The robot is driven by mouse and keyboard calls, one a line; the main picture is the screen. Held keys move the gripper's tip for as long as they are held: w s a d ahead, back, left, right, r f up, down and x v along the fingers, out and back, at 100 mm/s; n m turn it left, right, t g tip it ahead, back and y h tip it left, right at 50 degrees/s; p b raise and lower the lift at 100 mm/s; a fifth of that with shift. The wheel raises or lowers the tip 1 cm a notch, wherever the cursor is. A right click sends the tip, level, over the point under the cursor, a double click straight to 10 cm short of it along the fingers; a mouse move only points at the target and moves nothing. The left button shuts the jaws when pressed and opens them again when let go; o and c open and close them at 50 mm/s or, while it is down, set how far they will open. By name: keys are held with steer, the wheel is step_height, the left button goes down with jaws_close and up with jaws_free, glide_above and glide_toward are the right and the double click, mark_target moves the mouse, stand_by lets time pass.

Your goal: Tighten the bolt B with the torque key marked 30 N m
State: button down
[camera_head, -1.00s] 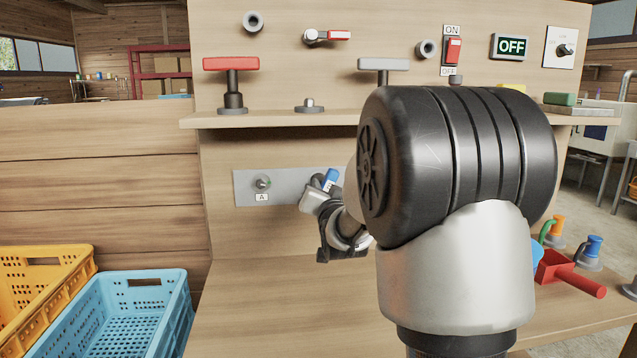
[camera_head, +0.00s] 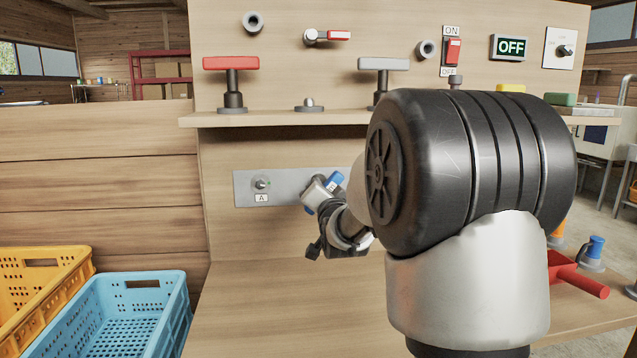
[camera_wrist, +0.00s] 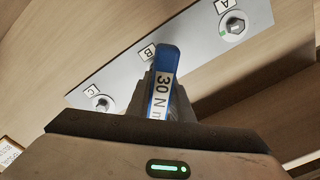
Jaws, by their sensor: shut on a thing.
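My gripper (camera_head: 318,196) is shut on the blue torque key (camera_head: 335,181), in front of the grey bolt plate (camera_head: 246,192) on the bench's upright panel. In the wrist view the key (camera_wrist: 166,58) shows a white label reading "30 N m", its end cut off by the gripper (camera_wrist: 160,108). The label B (camera_wrist: 148,52) is just beside the key. Bolt B itself is hidden behind the key and fingers, so I cannot tell whether the key sits on it. Bolt A (camera_wrist: 236,25) and bolt C (camera_wrist: 101,103) are uncovered on either side.
A shelf (camera_head: 280,119) with a red T-handle (camera_head: 231,64) and a grey T-handle (camera_head: 384,65) runs above the plate. Blue (camera_head: 166,282) and yellow (camera_head: 82,262) crates stand at the left. A red scoop-like thing (camera_head: 580,275) lies at the right. The bench top left of my arm is clear.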

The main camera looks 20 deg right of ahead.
steer(key=n, duration=0.4)
steer(key=shift+a+r, duration=0.1)
steer(key=n, duration=0.3)
steer(key=shift+n, duration=0.6)
steer(key=m, duration=0.3)
steer(key=shift+d, duration=0.2)
steer(key=shift+a+m, duration=0.1)
steer(key=shift+m, duration=1)
steer(key=m, duration=0.5)
